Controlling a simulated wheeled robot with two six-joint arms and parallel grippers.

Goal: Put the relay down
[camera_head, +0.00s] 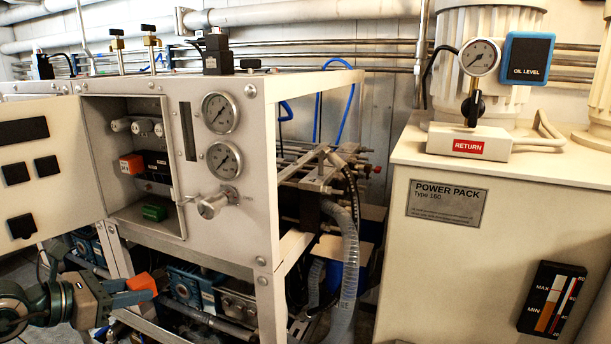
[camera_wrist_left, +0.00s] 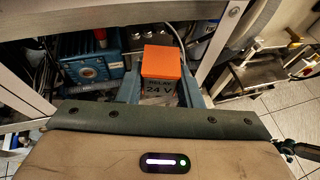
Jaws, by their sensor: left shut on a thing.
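My left gripper (camera_head: 128,288) is at the lower left of the head view, below and in front of the open cabinet. It is shut on a relay (camera_head: 143,283) with an orange top. In the left wrist view the relay (camera_wrist_left: 162,62) sits between the two fingers of the gripper (camera_wrist_left: 160,88); its clear or grey body reads "RELAY 24 V". Nothing but the fingers is seen touching it. My right gripper is not in view.
The open cabinet (camera_head: 98,112) holds another orange-topped relay (camera_head: 132,164), dark units beside it and a green block (camera_head: 154,212). Its door (camera_head: 45,205) swings out left. Blue pumps (camera_head: 192,288) sit under the frame. The power pack (camera_head: 450,260) stands right.

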